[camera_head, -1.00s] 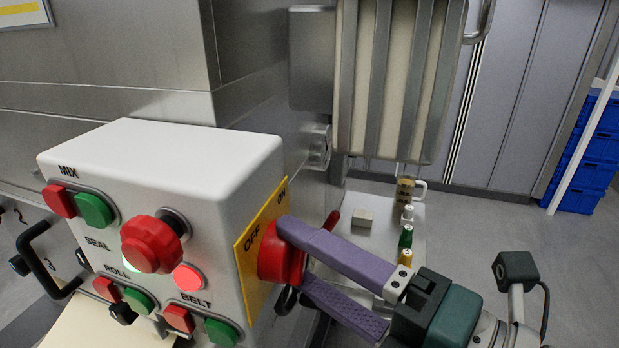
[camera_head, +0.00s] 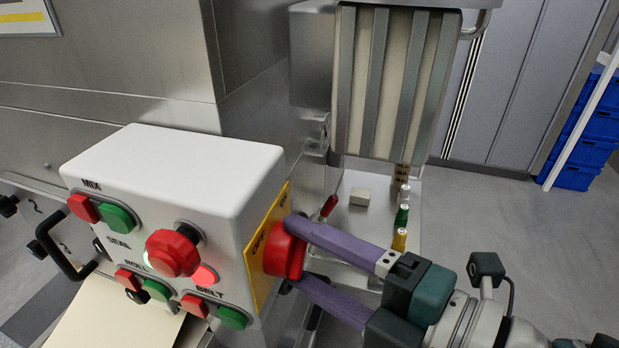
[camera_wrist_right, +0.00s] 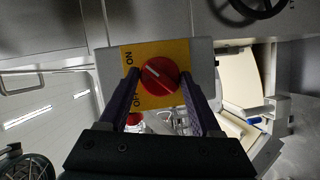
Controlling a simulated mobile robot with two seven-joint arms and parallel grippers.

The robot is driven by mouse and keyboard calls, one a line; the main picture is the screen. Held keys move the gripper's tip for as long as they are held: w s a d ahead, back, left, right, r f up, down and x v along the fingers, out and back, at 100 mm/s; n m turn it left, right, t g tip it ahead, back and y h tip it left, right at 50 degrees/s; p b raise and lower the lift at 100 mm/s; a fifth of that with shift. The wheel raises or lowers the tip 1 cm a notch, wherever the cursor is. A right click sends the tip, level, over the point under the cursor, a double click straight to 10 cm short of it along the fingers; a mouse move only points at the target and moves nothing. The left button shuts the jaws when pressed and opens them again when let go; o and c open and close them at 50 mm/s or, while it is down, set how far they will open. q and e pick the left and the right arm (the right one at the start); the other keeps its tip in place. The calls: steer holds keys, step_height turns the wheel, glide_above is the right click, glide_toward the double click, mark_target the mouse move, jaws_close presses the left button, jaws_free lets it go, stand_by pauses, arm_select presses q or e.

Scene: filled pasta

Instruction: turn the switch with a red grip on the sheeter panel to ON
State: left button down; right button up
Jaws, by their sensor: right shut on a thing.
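The switch with the red grip (camera_head: 284,250) sits on a yellow plate (camera_head: 262,262) on the right side of the white sheeter panel (camera_head: 185,165). The plate carries the labels ON and OFF. My right gripper (camera_head: 300,258) comes in from the right, its purple fingers shut on the red grip. In the right wrist view, the red grip (camera_wrist_right: 159,75) lies between the fingertips. Its white line slants to the upper left, toward the side of the ON label (camera_wrist_right: 128,57). The OFF label (camera_wrist_right: 137,100) is lower. My left gripper is not in view.
The panel front has a large red button (camera_head: 172,252) and several red and green buttons. A black handle (camera_head: 60,262) stands to its left. Behind my right gripper, a pale table (camera_head: 350,222) holds a small block and several little bottles. Blue crates (camera_head: 583,150) stand far right on open floor.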

steer(key=o, duration=1.4)
steer(key=b+v, duration=0.1)
steer(key=v, duration=0.9)
steer(key=shift+r, duration=0.1)
